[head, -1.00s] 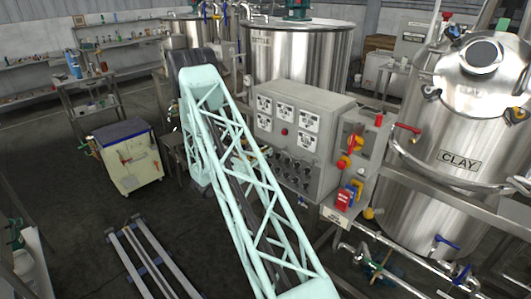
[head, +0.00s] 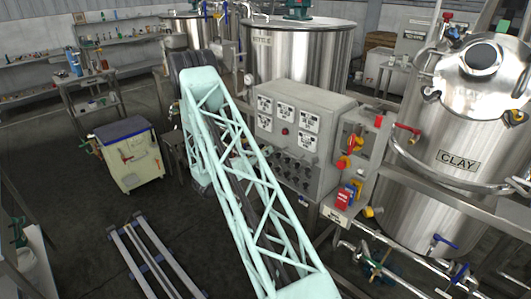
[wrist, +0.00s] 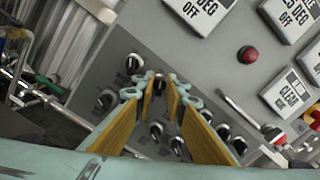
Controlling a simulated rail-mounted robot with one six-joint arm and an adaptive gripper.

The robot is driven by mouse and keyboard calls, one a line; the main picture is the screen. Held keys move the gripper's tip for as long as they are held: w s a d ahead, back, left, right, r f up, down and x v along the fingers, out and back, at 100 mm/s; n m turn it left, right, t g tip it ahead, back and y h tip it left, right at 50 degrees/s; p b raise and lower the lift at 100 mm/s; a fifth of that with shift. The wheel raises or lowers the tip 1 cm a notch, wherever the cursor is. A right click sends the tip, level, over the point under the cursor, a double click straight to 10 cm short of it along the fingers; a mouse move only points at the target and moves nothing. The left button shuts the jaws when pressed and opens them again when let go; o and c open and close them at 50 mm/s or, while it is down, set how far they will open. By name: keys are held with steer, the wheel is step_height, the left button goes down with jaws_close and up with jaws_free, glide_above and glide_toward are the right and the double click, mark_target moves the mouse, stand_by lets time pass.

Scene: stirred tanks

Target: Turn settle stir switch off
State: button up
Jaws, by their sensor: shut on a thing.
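The grey control box (head: 335,105) stands in the middle of the head view, with rows of black rotary switches (head: 290,167) on its lower face. Behind it is the steel tank marked SETTLE (head: 310,60). In the wrist view my gripper (wrist: 160,80) reaches to the panel face, its two yellow-padded fingers shut on a black rotary switch (wrist: 158,77). Other black switches (wrist: 105,99) lie left of and below the fingers. I cannot read the held switch's label. In the head view my arm hides my gripper.
A steel tank marked CLAY (head: 455,190) stands at the right, with pipes and valves below it. A red button (wrist: 247,55) and white label plates (wrist: 205,18) are on the panel. A cream cart (head: 135,165) stands left.

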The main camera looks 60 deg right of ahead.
steer(key=o, duration=0.6)
steer(key=shift+a, duration=0.1)
steer(key=shift+w+a, duration=0.35)
steer(key=shift+a, duration=1.6)
steer(key=shift+w+a, duration=0.3)
steer(key=shift+a, duration=1.65)
steer(key=shift+w+a, duration=0.35)
steer(key=shift+a, duration=1.6)
